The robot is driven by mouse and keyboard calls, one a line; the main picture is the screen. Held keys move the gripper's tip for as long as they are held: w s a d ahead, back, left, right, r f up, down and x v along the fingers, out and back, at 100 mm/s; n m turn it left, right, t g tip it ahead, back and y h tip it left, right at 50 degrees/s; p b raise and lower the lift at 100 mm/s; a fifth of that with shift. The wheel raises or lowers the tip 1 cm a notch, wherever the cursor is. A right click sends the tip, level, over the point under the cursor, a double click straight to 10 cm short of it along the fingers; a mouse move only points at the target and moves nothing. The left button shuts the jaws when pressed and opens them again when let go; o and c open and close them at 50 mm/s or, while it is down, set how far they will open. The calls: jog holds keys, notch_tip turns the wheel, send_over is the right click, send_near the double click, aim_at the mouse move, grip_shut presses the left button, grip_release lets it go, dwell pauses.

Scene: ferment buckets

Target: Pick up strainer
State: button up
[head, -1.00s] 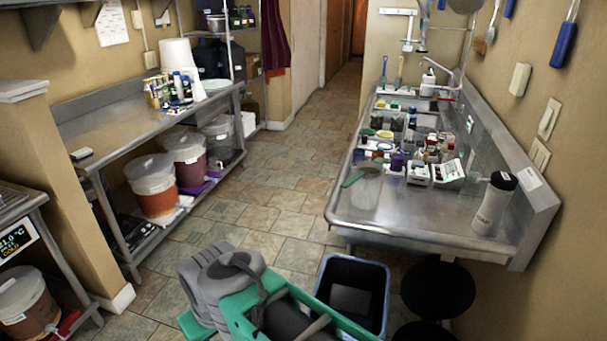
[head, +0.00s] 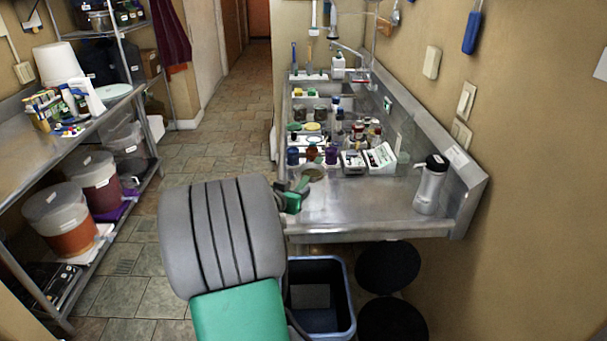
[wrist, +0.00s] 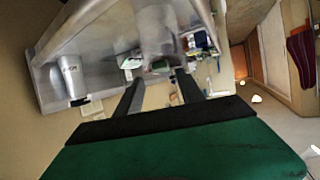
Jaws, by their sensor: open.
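The strainer (head: 314,173) lies on the near left part of the steel sink counter (head: 375,205), in the head view. It has a round mesh bowl, and a green handle points toward the lower left. My gripper is partly hidden behind my grey and green arm in the head view, at the counter's left edge close to the handle. Whether it touches the handle cannot be told. In the wrist view, my gripper (wrist: 161,86) shows two dark fingers spread apart with nothing held between them. A small green patch shows beyond the fingers, too blurred to name.
Jars and bottles (head: 330,130) crowd the counter behind the strainer, beside white trays (head: 380,158). A dark bin (head: 322,300) and two black stools (head: 388,266) are below. Shelves with buckets (head: 93,180) stand at left.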

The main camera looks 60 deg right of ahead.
aim_at(300, 187)
jog(key=x, duration=0.2)
jog(key=p+x, duration=0.1)
jog(key=x, duration=0.1)
jog(key=p+x, duration=0.1)
jog(key=x, duration=0.1)
jog(key=shift+w+d+f, duration=0.15)
jog(key=shift+w+f, duration=0.1)
jog(key=shift+w, duration=0.05)
grip_shut()
